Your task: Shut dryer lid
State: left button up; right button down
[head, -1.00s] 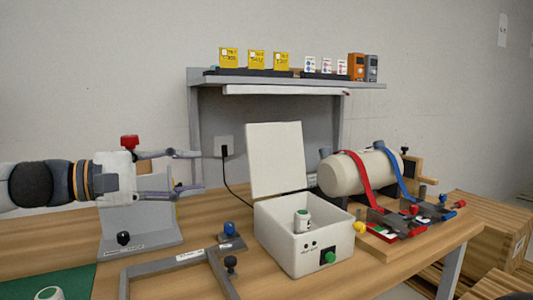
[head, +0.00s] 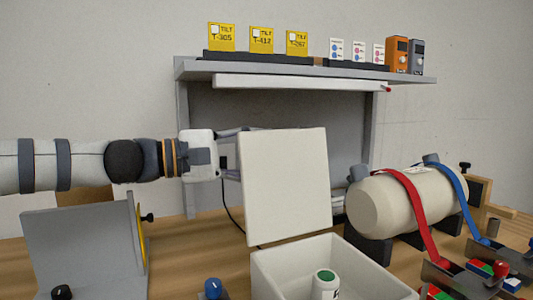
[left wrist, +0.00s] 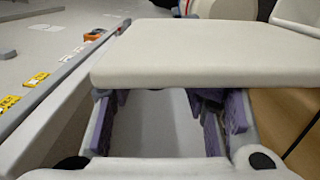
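The dryer is a white open-topped box (head: 295,262) on the bench, with a white-and-green container (head: 326,284) inside. Its flat white lid (head: 285,187) stands up at the back edge, leaning slightly back. My left gripper (head: 232,153) comes in from the left at the height of the lid's upper half; its fingertips are hidden behind the lid. In the left wrist view, the left gripper (left wrist: 168,112) has its purple finger pads wide apart and nothing between them. The lid (left wrist: 205,55) lies across beyond the fingertips; contact cannot be told. My right gripper is out of view.
A cream cylinder (head: 385,210) with red and blue straps stands right of the dryer. A grey stand (head: 80,245) is below my left arm. A shelf (head: 300,72) with yellow tilt cards spans the back. A blue knob (head: 212,288) sits front left of the dryer.

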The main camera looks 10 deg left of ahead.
pick_arm(q)
jog(key=shift+w+d+r, duration=0.15)
jog(key=shift+w+d, duration=0.15)
jog(key=shift+d, duration=0.1)
jog(key=shift+a+r, duration=0.1)
jog(key=shift+r, duration=0.05)
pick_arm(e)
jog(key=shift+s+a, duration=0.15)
pick_arm(q)
jog(key=shift+o, duration=0.2)
